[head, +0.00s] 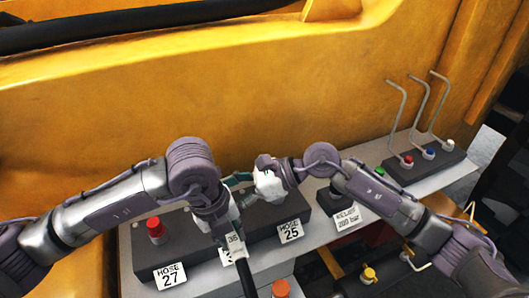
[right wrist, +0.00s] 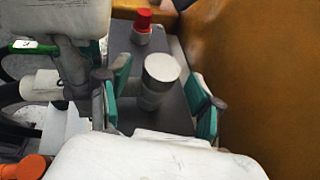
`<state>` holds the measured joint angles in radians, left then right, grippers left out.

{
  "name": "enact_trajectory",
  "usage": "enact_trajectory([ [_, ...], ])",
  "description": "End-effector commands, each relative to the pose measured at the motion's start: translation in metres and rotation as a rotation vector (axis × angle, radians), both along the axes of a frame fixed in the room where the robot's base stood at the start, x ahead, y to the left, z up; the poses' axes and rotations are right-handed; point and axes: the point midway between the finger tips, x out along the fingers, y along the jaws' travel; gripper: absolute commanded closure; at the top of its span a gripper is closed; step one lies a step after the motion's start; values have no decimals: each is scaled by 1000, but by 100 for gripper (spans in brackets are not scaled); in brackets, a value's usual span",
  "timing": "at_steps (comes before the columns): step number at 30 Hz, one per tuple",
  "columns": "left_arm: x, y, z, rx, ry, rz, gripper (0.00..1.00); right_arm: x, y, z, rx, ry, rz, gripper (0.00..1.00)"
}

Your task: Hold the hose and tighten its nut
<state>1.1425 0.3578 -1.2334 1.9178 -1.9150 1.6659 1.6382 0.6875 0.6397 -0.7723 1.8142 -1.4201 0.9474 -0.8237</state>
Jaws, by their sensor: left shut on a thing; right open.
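My left gripper (head: 228,222) is shut on the black hose (head: 247,270), which hangs down from it towards the front edge. In the right wrist view part of the left gripper (right wrist: 72,75) shows at the upper left. My right gripper (right wrist: 160,104) is open, with its teal fingers on either side of a fitting with a pale round top (right wrist: 160,72). I cannot tell whether the fingers touch it. In the head view the right gripper (head: 240,180) is partly hidden by the arms. I cannot make out the hose's nut clearly.
A red-capped fitting (head: 154,228) stands behind the HOSE 27 label (head: 170,276). The HOSE 25 label (head: 290,231) is to the right; a label between them is mostly hidden. An orange cap (head: 281,288) is at the front. The yellow wall (head: 260,90) rises close behind.

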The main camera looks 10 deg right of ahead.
Motion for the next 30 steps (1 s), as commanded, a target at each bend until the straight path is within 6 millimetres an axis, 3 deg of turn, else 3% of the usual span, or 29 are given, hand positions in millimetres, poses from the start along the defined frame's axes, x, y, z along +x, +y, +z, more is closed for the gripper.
enact_trajectory([
  [18,-1,0,0,0,1,-2,100,14,4,3,12,-3,607,35],
  [30,-1,0,0,0,2,-2,100,49,-64,33,7,-3,595,35],
])
